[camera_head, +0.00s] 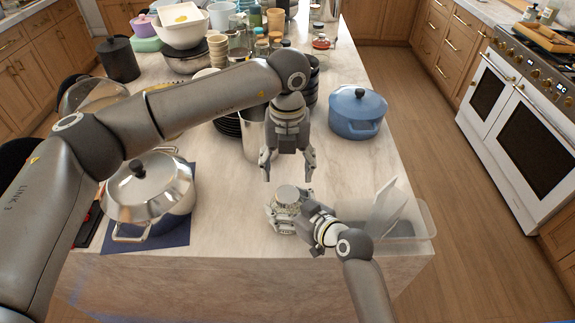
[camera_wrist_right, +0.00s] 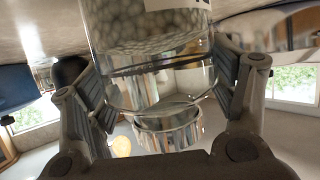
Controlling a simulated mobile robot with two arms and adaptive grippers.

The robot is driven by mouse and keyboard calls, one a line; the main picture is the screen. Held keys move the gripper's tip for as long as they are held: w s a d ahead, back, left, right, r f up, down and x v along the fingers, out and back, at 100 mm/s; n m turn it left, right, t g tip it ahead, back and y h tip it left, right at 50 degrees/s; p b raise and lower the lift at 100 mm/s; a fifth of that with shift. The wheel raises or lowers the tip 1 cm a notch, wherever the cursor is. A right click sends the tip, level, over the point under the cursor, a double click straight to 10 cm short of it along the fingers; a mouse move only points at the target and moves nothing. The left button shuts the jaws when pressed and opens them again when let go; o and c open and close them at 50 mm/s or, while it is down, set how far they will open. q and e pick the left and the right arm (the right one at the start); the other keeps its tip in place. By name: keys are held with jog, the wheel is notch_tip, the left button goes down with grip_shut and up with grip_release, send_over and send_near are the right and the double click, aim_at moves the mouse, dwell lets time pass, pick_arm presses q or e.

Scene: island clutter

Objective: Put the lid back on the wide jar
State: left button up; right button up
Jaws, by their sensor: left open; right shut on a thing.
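The wide jar (camera_head: 283,220) is clear glass and stands upright near the front edge of the island. My right gripper (camera_wrist_right: 162,88) is shut around its glass side, coming in from the right. In the right wrist view, which looks upside down, the jar (camera_wrist_right: 160,55) holds pale round pieces and carries a label. A shiny metal lid (camera_head: 287,193) is at the jar's mouth; the lid also shows in the wrist view (camera_wrist_right: 168,130). I cannot tell whether it is fully seated. My left gripper (camera_head: 287,177) is open and empty, pointing down just above the lid.
A steel pot (camera_head: 150,188) on a dark mat stands left, and a clear bin (camera_head: 415,222) with a pale panel right. A blue pot (camera_head: 357,112) stands behind. Dark stacked plates (camera_head: 228,125) and a metal canister (camera_head: 252,140) are behind the left gripper. The right-middle counter is clear.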

aim_at(288, 194)
dwell(0.4)
pick_arm(q)
jog(key=shift+f, duration=4)
jog(key=c, duration=0.9)
jog(key=shift+m, duration=1.6)
jog(key=o, duration=1.1)
jog(key=shift+o, duration=0.2)
jog(key=shift+r, duration=0.15)
